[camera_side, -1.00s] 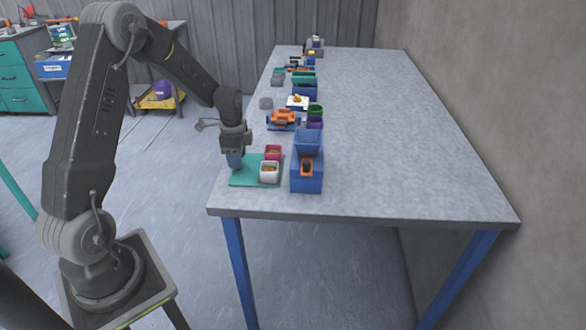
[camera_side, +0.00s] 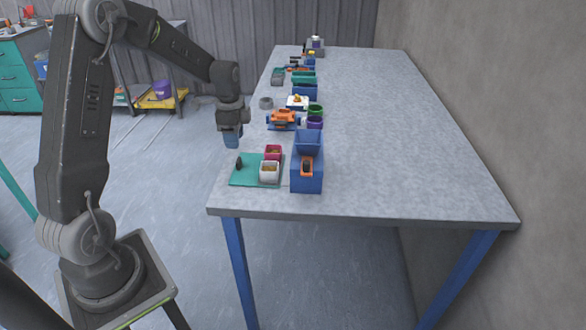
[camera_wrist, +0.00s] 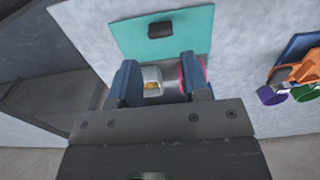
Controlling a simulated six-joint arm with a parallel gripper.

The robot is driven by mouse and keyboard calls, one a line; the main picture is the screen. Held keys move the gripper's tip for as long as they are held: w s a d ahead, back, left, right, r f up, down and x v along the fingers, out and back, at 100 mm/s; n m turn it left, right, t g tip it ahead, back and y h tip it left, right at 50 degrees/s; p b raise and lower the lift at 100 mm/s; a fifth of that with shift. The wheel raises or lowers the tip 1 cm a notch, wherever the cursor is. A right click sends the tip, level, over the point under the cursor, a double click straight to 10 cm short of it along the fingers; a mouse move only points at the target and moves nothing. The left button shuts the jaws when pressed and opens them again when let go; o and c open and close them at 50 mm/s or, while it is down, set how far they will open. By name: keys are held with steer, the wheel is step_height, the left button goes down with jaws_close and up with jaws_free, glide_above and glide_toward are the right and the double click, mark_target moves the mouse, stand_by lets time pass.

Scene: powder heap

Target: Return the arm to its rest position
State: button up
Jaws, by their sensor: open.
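My gripper (camera_side: 232,138) hangs above the left edge of the table, higher than the teal mat (camera_side: 243,180). In the wrist view its two blue fingers (camera_wrist: 158,82) stand apart with nothing held between them. On the mat are a white cup (camera_side: 269,173) with yellowish contents, a magenta cup (camera_side: 273,152) and a small dark object (camera_side: 239,163). The wrist view shows the dark object (camera_wrist: 160,30) on the mat, the white cup (camera_wrist: 152,82) beyond the fingers, and the magenta cup partly hidden by the right finger.
A blue bin (camera_side: 307,180) with an orange-and-black item stands right of the mat. An orange-and-blue device (camera_side: 283,119), green (camera_side: 315,110) and purple (camera_side: 315,123) cups and several bins line the table's left side. The table's right half (camera_side: 400,140) is clear.

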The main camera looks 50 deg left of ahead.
steer(key=s+d+r+n+t, duration=0.2)
steer(key=s+d+r+n, duration=0.25)
steer(key=d+r, duration=0.7)
steer(key=s+d+r+n+t, duration=0.3)
steer(key=s+d+n, duration=0.1)
steer(key=s+d, duration=0.7)
steer(key=s, duration=0.3)
steer(key=shift+s+d+r+t, duration=0.15)
steer(key=shift+s+t, duration=0.05)
steer(key=shift+t, duration=0.1)
steer(key=shift+n, duration=0.25)
